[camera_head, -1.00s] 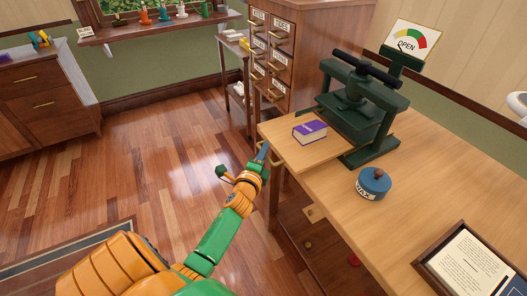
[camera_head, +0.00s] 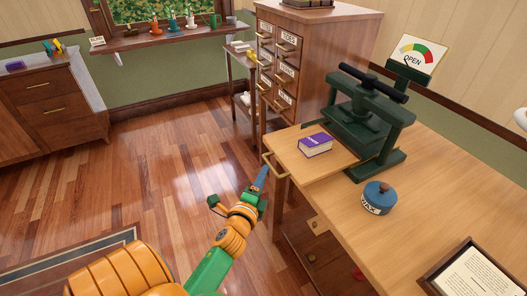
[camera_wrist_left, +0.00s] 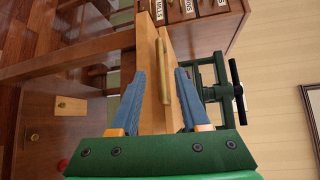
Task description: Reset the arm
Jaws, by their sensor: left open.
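My left gripper (camera_head: 260,180) is in front of the near left corner of the wooden workbench (camera_head: 335,205). It is open and empty, with its blue fingers spread in the left wrist view (camera_wrist_left: 161,92). Beyond the fingers, in line with the gap, is the bench edge with a brass handle (camera_wrist_left: 161,70). This handle also shows in the head view (camera_head: 267,164), just past the fingertips; I cannot tell the exact distance. My left arm reaches up from the bottom of the head view. My right gripper is not in view.
A drawer cabinet (camera_head: 310,60) stands behind. Floor at left is clear.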

